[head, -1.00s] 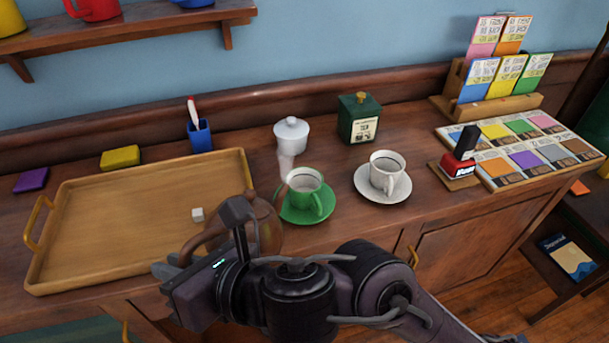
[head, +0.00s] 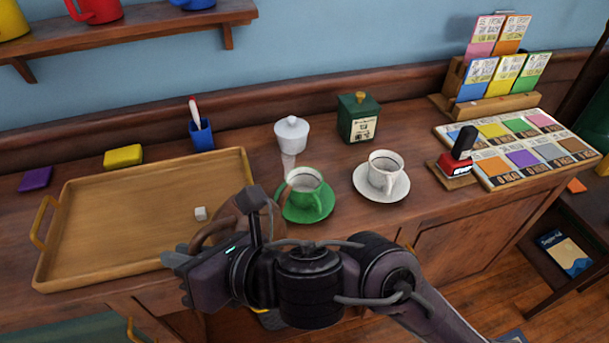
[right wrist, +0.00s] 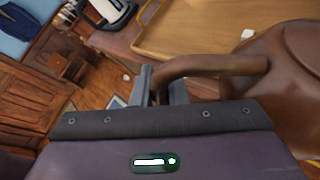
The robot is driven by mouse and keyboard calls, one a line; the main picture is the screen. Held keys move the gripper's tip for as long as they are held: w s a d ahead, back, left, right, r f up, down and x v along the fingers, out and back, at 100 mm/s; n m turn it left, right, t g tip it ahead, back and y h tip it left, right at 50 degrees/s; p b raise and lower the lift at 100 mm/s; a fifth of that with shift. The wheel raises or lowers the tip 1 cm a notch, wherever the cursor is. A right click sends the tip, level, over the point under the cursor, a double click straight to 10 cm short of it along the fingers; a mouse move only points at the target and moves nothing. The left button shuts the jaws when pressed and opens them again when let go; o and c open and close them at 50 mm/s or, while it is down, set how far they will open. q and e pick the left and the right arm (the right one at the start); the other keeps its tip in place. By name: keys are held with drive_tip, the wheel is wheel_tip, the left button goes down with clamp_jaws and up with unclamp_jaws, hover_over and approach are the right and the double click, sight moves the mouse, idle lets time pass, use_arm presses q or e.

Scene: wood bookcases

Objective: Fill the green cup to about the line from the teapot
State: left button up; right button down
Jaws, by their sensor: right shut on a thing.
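The green cup (head: 305,197) stands upright on a green saucer (head: 294,214) near the counter's front. Its fill level and line cannot be made out. The brown teapot (head: 228,217) is just left of the cup, mostly hidden behind my right gripper (head: 188,260). A pale wisp shows above and behind the cup's left rim. In the right wrist view my right gripper (right wrist: 161,85) is shut on the handle of the teapot (right wrist: 288,85). Whether the spout is over the cup, or anything flows, cannot be told. My left gripper is not in view.
A wooden tray (head: 75,270) with a small white cube (head: 201,213) lies left. A white cup (head: 384,175) on a saucer stands right of the green cup. A white lidded pot (head: 292,136) and a green tin (head: 358,118) stand behind.

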sight(205, 235)
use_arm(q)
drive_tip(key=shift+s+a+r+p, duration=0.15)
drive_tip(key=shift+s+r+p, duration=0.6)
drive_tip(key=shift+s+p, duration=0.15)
use_arm(e)
drive_tip(key=shift+w+d+r, duration=0.25)
drive_tip(key=shift+w+r, duration=0.25)
drive_tip(key=shift+r, duration=0.2)
use_arm(q)
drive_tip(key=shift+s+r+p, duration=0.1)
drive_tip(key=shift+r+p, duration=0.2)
drive_tip(key=shift+p, duration=0.05)
use_arm(e)
drive_tip(key=shift+w+d+r+m, duration=0.1)
drive_tip(key=shift+r+m, duration=0.1)
drive_tip(key=shift+m, duration=0.1)
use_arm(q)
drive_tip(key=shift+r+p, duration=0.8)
use_arm(e)
drive_tip(key=shift+w+d+r+g+y, duration=0.2)
drive_tip(key=shift+w+r+g+y, duration=0.1)
drive_tip(key=shift+w+r, duration=0.15)
